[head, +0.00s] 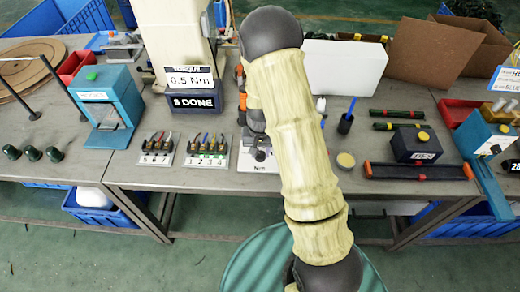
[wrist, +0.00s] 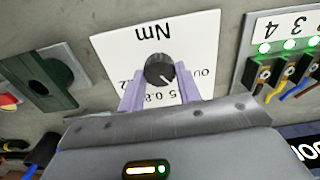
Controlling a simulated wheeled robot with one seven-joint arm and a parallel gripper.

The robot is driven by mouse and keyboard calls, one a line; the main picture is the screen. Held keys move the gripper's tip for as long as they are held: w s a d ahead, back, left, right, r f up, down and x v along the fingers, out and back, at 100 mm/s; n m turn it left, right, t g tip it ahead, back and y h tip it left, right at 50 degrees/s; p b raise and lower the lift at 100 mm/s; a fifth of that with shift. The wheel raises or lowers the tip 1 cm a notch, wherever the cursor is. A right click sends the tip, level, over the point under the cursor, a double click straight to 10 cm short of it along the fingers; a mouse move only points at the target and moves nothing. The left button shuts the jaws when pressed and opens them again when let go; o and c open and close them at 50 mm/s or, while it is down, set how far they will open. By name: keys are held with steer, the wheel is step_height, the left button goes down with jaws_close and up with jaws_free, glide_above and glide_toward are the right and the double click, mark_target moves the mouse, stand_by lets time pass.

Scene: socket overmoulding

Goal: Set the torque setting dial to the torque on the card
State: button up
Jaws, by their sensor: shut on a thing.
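The torque setting dial is a black round knob (wrist: 160,68) on a white plate (wrist: 112,48) marked "Nm", upside down in the wrist view. My gripper (wrist: 161,86) has its two lavender fingers on either side of the knob, shut on it. A light pointer mark on the knob points to the lower right of that view. The printed numbers below are partly hidden by the fingers, so the exact setting is unclear. In the head view my arm covers most of the dial. The card (head: 189,80) reads "TORQUE 0.5 Nm".
A block with numbered slots, green lights and coloured wires (wrist: 285,70) stands right of the dial in the wrist view. A dark green fixture (wrist: 50,82) is at left. A sign (head: 194,104) reads "3 DONE".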

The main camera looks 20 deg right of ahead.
mark_target(260, 154)
steer(key=shift+m+p, duration=0.3)
steer(key=shift+m, duration=0.9)
steer(key=o, duration=1)
steer(key=shift+r, duration=0.1)
step_height(260, 154, up, 17)
steer(key=shift+r, duration=0.15)
